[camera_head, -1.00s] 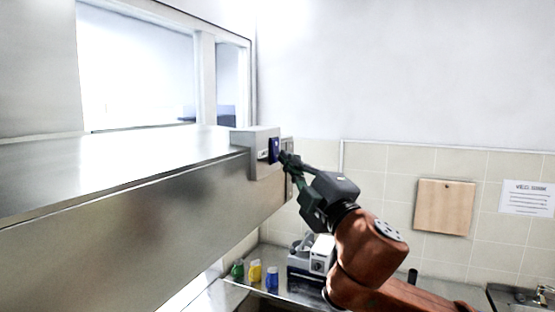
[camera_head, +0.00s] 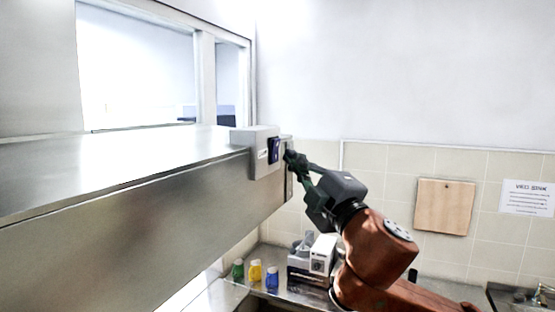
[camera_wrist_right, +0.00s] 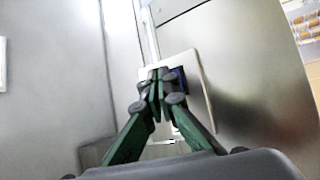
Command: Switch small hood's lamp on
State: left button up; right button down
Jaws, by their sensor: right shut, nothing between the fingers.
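The small hood (camera_head: 150,210) is a long steel canopy on the left of the head view. A grey switch box (camera_head: 256,145) sits at its right end, with a dark blue rocker switch (camera_head: 274,150) on its face. My right gripper (camera_head: 290,156) is shut and empty, its fingertips just right of the rocker with a small gap in the picture. In the right wrist view, the shut fingers (camera_wrist_right: 157,78) partly hide the blue rocker (camera_wrist_right: 181,80) on its pale plate (camera_wrist_right: 204,88). I cannot tell whether the fingertips touch it. No lamp shows. My left gripper is not in view.
Below the hood, a steel counter (camera_head: 240,285) carries green, yellow (camera_head: 255,271) and blue bottles and a grey-white appliance (camera_head: 321,255). A wooden board (camera_head: 444,207) and a paper sign (camera_head: 529,197) are on the tiled wall.

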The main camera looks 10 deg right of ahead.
jog(key=shift+d, duration=0.1)
jog(key=shift+s+d+r, duration=0.15)
jog(key=shift+s+d, duration=0.6)
jog(key=shift+d, duration=0.25)
jog(key=shift+s+d+r, duration=0.15)
jog(key=shift+s+d, duration=0.55)
jog(key=shift+d, duration=0.3)
jog(key=shift+w, duration=0.1)
